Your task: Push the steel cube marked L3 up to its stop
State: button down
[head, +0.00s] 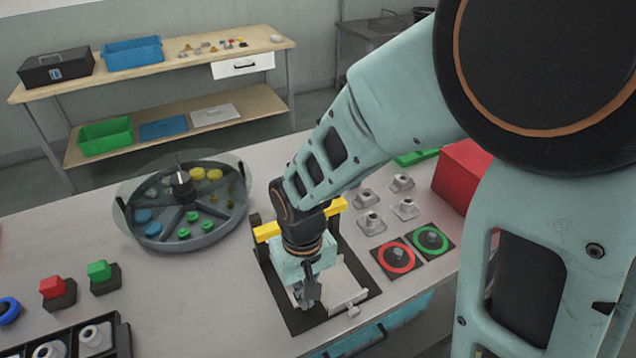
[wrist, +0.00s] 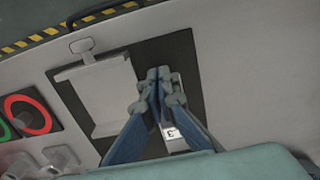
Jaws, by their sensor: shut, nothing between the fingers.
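My gripper (head: 308,296) points down over the black base plate (head: 298,322) of a fixture near the table's front edge. Its fingers are shut together and empty; they also show in the wrist view (wrist: 158,82). In the wrist view a small pale block with a marking ending in 3 (wrist: 173,134), likely the L3 cube, sits on the dark plate just behind the fingers, partly hidden by them. I cannot tell whether they touch it. The cube is hidden in the head view. A pale panel (wrist: 103,92) lies beside the fingers. The stop cannot be made out.
A yellow bar (head: 338,206) crosses the fixture behind my gripper. A round divided tank (head: 150,235) stands to the left. Red-ringed (head: 396,258) and green-ringed (head: 431,240) pads and several grey knobbed pieces lie to the right. A red box (head: 461,174) stands behind them.

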jog(key=shift+w+a+r+p, duration=0.1)
jog(key=shift+w+a+p, duration=0.05)
jog(key=shift+w+a, duration=0.35)
jog(key=shift+w+a+r+p, duration=0.15)
jog(key=shift+w+a, duration=0.1)
jog(key=shift+w, duration=0.35)
jog(key=shift+w+a+f, duration=0.1)
jog(key=shift+w+a, duration=0.25)
jog(key=shift+w, duration=0.25)
jog(key=shift+w+a, duration=0.45)
jog(key=shift+w, duration=0.3)
jog(key=shift+w+a, duration=0.4)
jog(key=shift+w, duration=0.3)
jog(key=shift+s+d, duration=0.1)
